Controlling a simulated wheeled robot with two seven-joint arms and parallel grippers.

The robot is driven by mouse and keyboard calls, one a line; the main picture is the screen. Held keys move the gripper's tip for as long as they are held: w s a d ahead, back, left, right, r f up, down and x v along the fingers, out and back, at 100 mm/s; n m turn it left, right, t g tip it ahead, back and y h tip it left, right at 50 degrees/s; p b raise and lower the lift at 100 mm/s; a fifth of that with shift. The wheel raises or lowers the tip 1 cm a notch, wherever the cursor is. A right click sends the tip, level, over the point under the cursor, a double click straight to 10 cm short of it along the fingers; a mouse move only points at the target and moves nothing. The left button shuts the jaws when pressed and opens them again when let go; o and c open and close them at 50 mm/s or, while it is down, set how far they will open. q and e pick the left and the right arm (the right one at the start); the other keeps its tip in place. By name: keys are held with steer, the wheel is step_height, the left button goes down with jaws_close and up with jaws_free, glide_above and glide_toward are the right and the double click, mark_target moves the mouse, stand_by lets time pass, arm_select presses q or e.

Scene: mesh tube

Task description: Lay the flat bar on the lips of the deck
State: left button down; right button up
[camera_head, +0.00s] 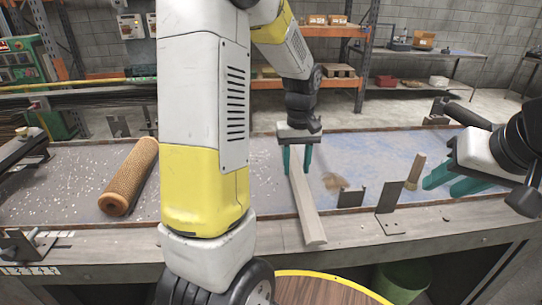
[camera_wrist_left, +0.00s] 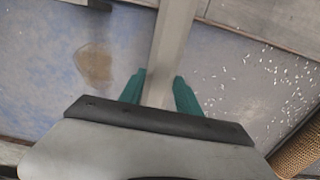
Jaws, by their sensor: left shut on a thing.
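The flat bar (camera_head: 308,210) is long, pale grey and narrow. My left gripper (camera_head: 298,160) is shut on it near its far end in the head view. The bar's near end reaches over the front edge of the deck (camera_head: 265,205); I cannot tell whether it touches the front lip. In the left wrist view the bar (camera_wrist_left: 172,45) runs out between the teal fingers (camera_wrist_left: 160,92) toward the deck edge. My right gripper (camera_head: 455,183) is at the right, above the deck, its teal fingers apart and empty.
A tan mesh tube (camera_head: 130,178) lies on the deck at the left. Upright metal brackets (camera_head: 390,200) and a short tan cylinder (camera_head: 415,171) stand right of the bar. A green bin (camera_head: 402,278) is below the front edge.

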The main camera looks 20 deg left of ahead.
arm_select(q)
steer(key=shift+a+f, duration=0.1)
steer(key=shift+a, duration=0.25)
steer(key=w+a, duration=0.3)
steer(key=a, duration=0.1)
steer(key=w+a+f, duration=0.1)
steer(key=w+a, duration=0.2)
steer(key=a, duration=0.1)
steer(key=w+a, duration=0.3)
steer(key=a, duration=0.1)
steer(key=shift+a+f, duration=0.1)
steer(key=shift+f, duration=0.1)
steer(key=shift+a+f, duration=0.1)
steer(key=shift+f, duration=1.65)
steer(key=shift+f, duration=0.1)
steer(key=c, duration=0.8)
jaws_free()
steer(key=shift+c, duration=0.2)
